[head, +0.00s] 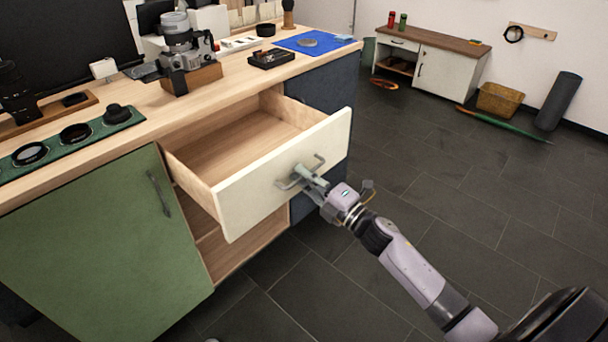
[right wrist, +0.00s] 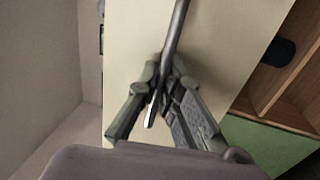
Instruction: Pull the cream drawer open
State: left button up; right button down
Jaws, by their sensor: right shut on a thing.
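The cream drawer (head: 265,192) stands pulled well out of the wooden counter, and its bare wooden inside shows empty. A grey bar handle (head: 287,184) is on its cream front. My right gripper (head: 308,175) is at the handle and shut on it. In the right wrist view the handle (right wrist: 178,32) runs down between the fingers of the right gripper (right wrist: 166,75), with the cream drawer front (right wrist: 135,50) behind. My left gripper is not in view.
The counter top (head: 140,115) carries a camera (head: 180,45), lenses and a blue mat (head: 312,43). A green cabinet door (head: 95,235) is left of the drawer, and an open wooden compartment (head: 235,250) below it.

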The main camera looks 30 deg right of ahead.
jog(key=c, duration=2)
grip_release()
jog(key=v, duration=1.2)
